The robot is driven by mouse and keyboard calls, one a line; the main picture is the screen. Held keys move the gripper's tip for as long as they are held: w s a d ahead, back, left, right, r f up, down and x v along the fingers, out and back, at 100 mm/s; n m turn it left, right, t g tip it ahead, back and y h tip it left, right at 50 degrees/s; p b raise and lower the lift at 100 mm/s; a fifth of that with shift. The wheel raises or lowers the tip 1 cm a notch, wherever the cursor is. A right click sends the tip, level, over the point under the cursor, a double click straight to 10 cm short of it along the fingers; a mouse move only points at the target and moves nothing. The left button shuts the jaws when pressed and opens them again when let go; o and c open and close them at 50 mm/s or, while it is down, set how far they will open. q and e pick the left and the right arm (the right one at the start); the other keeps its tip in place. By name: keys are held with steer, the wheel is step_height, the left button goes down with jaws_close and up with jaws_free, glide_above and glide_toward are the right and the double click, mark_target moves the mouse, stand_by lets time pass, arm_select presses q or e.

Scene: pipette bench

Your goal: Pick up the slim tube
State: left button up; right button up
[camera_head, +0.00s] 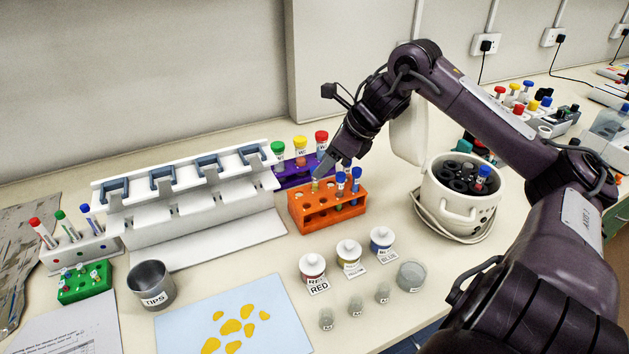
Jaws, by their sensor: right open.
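An orange rack (328,219) stands near the middle of the bench. Two blue-capped tubes (355,181) stand upright in its right part. A slim yellowish tube (315,185) stands at its back left, right below my right gripper's fingers. I cannot tell for sure which of these is the slim tube. My right gripper (324,168) reaches in from the right and points down at the back of the orange rack. It is open. Whether its fingers stand around the yellowish tube's top or just above it is too small to tell. My left gripper is not in view.
A purple rack (290,179) with green-, yellow- and red-capped tubes stands close behind the orange rack. A white pipette stand (190,205) is to the left. Labelled jars (349,257) stand in front. A white round centrifuge (455,211) is to the right.

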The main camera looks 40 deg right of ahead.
mark_target(315, 168)
steer(key=shift+w+f, duration=0.2)
steer(key=shift+w, duration=0.05)
steer(key=w+a+f+p, duration=0.1)
steer(key=p, duration=0.1)
steer(key=shift+w+a+f+p, duration=0.1)
steer(key=shift+a+f+p, duration=0.05)
steer(key=shift+p, duration=0.2)
steer(key=shift+p+x, duration=0.45)
steer(key=shift+x, duration=0.65)
steer(key=shift+w+f, duration=0.15)
steer(key=shift+f, duration=0.35)
steer(key=shift+a, duration=0.1)
jaws_close()
steer(key=shift+r, duration=0.2)
